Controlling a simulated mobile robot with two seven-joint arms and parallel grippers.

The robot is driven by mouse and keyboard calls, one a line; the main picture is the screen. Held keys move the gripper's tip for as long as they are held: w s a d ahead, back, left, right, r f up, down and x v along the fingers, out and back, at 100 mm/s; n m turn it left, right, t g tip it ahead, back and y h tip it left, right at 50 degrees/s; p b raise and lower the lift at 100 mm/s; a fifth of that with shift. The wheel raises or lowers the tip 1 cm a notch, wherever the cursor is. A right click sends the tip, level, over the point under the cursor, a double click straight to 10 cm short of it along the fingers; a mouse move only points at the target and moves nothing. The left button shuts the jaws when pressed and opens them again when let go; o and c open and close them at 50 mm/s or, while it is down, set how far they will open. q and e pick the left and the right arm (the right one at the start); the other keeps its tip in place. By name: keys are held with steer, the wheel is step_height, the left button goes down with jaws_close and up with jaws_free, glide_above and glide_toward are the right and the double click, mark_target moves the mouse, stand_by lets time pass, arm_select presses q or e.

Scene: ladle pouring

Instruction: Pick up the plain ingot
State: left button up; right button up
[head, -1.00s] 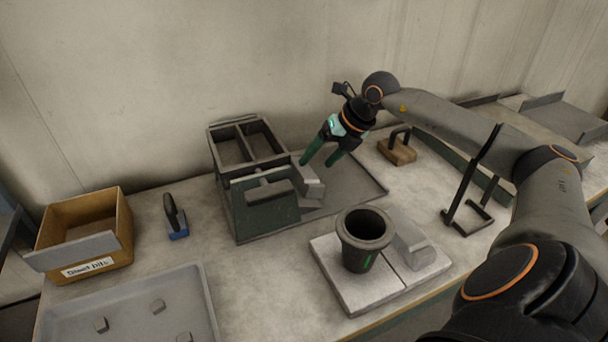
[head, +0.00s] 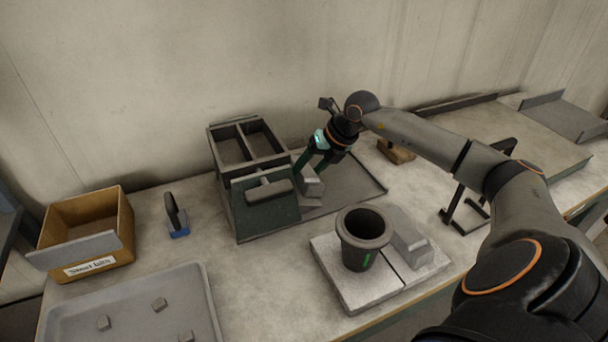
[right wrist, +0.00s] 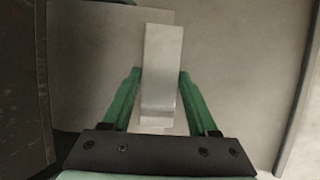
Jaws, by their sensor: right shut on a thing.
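A plain grey ingot (head: 311,184) sits in the shallow tray part of the dark metal rack (head: 350,185), just right of the rack's box. My right gripper (head: 309,168) reaches down on it from above and is shut on it. In the right wrist view the ingot (right wrist: 162,60) lies lengthwise between the green fingers of my right gripper (right wrist: 160,80), one finger on each side. It appears to rest on the tray. My left gripper is not in view.
A dark crucible (head: 363,240) and another grey ingot (head: 408,238) stand on pale slabs in front. The box's wall with a handled panel (head: 265,205) is close left of my gripper. A cardboard bin (head: 120,225), a blue-based brush (head: 178,222) and a pan (head: 130,310) are left.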

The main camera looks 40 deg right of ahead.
jaws_close()
steer(key=shift+r, duration=0.15)
stand_by(0.4)
